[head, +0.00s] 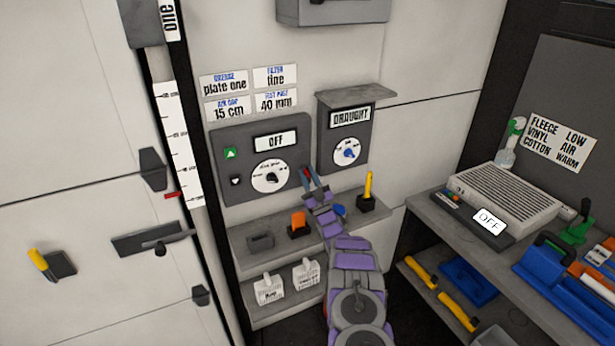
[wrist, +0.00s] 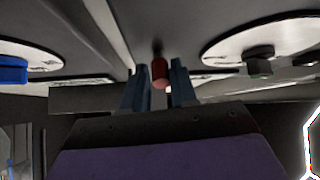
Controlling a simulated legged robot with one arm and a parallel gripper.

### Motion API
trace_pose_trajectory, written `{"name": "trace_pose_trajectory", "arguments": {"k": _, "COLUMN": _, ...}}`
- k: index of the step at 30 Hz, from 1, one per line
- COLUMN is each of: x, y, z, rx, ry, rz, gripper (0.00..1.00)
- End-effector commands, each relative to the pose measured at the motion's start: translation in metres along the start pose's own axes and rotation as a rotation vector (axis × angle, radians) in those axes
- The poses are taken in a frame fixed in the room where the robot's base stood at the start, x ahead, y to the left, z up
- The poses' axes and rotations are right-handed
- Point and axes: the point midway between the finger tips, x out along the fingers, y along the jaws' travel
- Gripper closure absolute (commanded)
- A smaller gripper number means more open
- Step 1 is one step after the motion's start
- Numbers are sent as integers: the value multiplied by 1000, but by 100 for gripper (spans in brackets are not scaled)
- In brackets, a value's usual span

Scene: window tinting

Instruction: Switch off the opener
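A grey control box (head: 221,150) on the wall has a display (head: 275,141) reading OFF, a green up button (head: 230,153), a dark down button (head: 236,181) and a round dial (head: 270,176). A small red lever (head: 306,172) is at its right edge. My gripper (head: 314,179) is at the lever, fingers apart. In the wrist view the red lever (wrist: 160,72) sits between the two fingertips of my gripper (wrist: 159,82); narrow gaps seem to show on each side. I cannot tell whether either finger touches it. No label naming the opener is readable.
Shelves (head: 285,236) with holders are below. A bench (head: 440,215) with a grey device showing OFF (head: 489,222) is at the right.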

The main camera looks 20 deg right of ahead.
Motion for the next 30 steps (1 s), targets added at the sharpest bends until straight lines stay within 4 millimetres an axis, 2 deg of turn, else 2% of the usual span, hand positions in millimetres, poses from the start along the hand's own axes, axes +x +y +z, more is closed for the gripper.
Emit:
{"name": "trace_pose_trajectory", "arguments": {"k": 1, "x": 0, "y": 0, "z": 0, "rx": 0, "ry": 1, "rz": 0, "gripper": 68}}
{"name": "trace_pose_trajectory", "arguments": {"k": 5, "x": 1, "y": 0, "z": -1, "rx": 0, "ry": 2, "rz": -1, "gripper": 56}}
{"name": "trace_pose_trajectory", "arguments": {"k": 12, "x": 1, "y": 0, "z": -1, "rx": 0, "ry": 3, "rz": -1, "gripper": 56}}
{"name": "trace_pose_trajectory", "arguments": {"k": 17, "x": -6, "y": 0, "z": -1, "rx": 0, "ry": 2, "rz": -1, "gripper": 56}}
{"name": "trace_pose_trajectory", "arguments": {"k": 30, "x": -68, "y": 0, "z": 1, "rx": 1, "ry": 0, "rz": 0, "gripper": 56}}
